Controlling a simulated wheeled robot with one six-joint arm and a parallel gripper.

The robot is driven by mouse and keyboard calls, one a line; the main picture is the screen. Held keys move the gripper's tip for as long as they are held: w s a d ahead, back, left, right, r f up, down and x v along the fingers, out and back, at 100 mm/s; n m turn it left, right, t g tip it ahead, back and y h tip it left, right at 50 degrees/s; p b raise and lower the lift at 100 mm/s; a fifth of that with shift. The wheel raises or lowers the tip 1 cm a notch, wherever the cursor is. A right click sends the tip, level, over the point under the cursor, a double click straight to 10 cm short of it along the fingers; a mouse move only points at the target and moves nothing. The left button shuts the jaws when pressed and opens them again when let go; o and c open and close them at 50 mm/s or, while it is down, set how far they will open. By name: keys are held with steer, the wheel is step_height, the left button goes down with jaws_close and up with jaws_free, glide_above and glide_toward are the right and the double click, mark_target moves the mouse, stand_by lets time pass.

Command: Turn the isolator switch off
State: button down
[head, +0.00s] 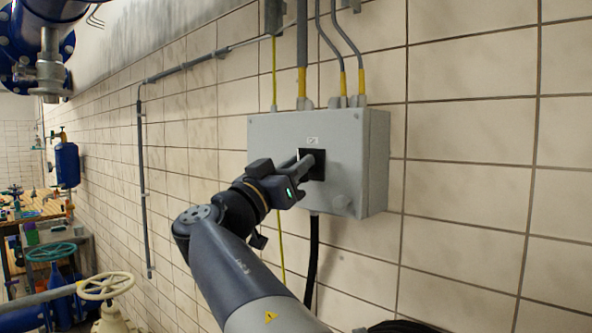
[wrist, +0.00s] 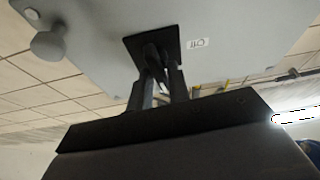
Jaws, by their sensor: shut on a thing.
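The isolator switch is a grey box (head: 345,155) on the tiled wall, with a black square plate (head: 318,172) on its front. The plate also shows in the wrist view (wrist: 172,46). My gripper (head: 308,165) is at this plate, its fingers shut on the switch handle (wrist: 152,56). The handle is mostly hidden between the fingers, so I cannot tell its exact angle. A small white label (head: 313,140) sits above the plate; in the wrist view the label (wrist: 197,43) lies beside it.
A round knob (head: 342,201) sticks out at the box's lower right. Cables with yellow sleeves (head: 302,82) enter the top, and a black cable (head: 312,255) hangs below. A cream handwheel (head: 105,286) and a teal handwheel (head: 51,252) stand at lower left. The wall to the right is clear.

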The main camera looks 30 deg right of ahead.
steer(key=shift+n+t+y+p, duration=0.55)
steer(key=shift+n+y, duration=0.65)
steer(key=shift+n, duration=2.2)
steer(key=shift+n+t+y+p, duration=0.35)
steer(key=shift+n+t+y, duration=0.65)
steer(key=shift+n, duration=2.4)
steer(key=shift+n+t+y+p, duration=0.45)
steer(key=shift+n+y, duration=0.95)
steer(key=shift+n, duration=2)
steer(key=c, duration=1.5)
jaws_free()
steer(key=shift+a, duration=0.1)
steer(key=b+v, duration=0.3)
steer(key=v, duration=0.7)
steer(key=shift+s+a+r+b, duration=0.1)
steer(key=shift+s+a+b, duration=0.1)
steer(key=shift+s+b, duration=0.15)
